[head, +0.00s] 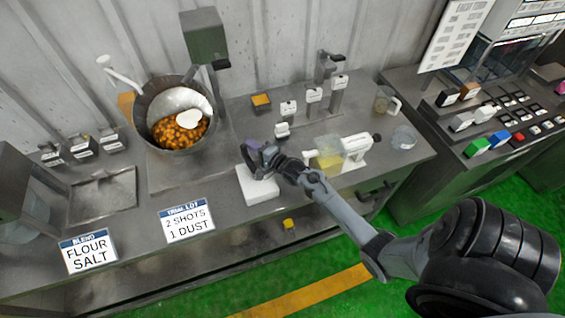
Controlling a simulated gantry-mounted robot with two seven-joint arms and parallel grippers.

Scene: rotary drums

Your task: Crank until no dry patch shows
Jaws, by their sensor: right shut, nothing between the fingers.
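The rotary drum (140,112) stands tilted on the steel bench, its open mouth facing me. Orange-brown pieces (178,134) lie in its lower part. A pale, whitish oval (188,118) shows above and partly over them; I cannot tell whether it is powder, a dry patch or a fitting. A white crank-like handle (122,75) with a round knob sticks out at the drum's upper left. My right gripper (259,158) is shut and empty, above a white block (262,190), right of the drum and apart from it. My left gripper is out of view.
A white dispenser (352,149), a clear mug (386,101) and small labelled posts stand to the right. A green box (207,36) overhangs the drum's right.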

